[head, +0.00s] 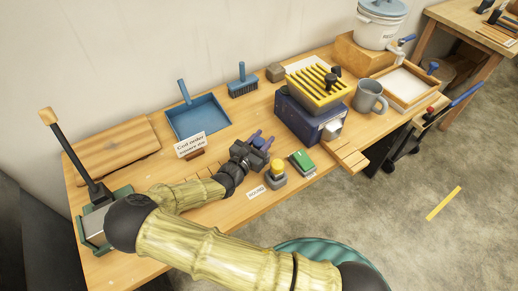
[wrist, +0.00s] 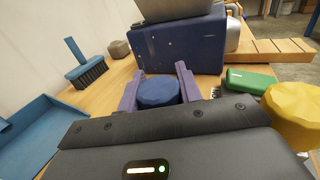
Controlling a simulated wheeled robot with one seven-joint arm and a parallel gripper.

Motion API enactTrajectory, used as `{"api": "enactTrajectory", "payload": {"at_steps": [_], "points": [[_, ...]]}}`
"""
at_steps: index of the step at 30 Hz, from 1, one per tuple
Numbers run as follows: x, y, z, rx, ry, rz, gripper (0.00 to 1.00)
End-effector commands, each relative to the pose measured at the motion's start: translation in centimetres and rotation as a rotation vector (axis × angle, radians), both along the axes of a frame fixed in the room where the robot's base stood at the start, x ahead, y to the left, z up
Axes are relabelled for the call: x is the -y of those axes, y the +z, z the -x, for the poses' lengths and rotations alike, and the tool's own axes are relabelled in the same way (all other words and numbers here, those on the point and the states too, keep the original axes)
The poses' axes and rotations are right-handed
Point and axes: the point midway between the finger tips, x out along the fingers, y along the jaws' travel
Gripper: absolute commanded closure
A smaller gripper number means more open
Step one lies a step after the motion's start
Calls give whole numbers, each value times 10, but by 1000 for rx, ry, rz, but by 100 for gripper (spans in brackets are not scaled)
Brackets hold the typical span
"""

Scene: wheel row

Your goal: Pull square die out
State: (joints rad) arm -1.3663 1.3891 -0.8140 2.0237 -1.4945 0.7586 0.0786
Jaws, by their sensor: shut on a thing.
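My gripper (wrist: 158,92) is shut on a round blue knob (wrist: 158,91), one finger on each side of it. What lies under the knob is hidden by my gripper. In the head view my gripper (head: 261,141) is low over the table, in front of the dark blue box (head: 305,118). A yellow knob (head: 277,166) on a grey base stands close by, to the lower right; it also shows at the right of the wrist view (wrist: 295,112). A small card reading SQUARE (head: 256,192) is in front of it. I cannot tell which piece is the square die.
A green block (head: 301,161) is right of the yellow knob. The dark blue box carries a yellow slatted tray (head: 319,86). A blue dustpan (head: 198,121), a brush (head: 242,84) and a sign (head: 190,145) stand behind and left. A grey mug (head: 369,96) is at right.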

Motion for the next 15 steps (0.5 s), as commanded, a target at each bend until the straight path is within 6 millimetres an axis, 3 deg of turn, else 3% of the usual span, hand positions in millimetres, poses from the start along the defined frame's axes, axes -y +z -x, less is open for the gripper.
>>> {"api": "enactTrajectory", "payload": {"at_steps": [15], "points": [[0,6,0,1,0,1,100]]}}
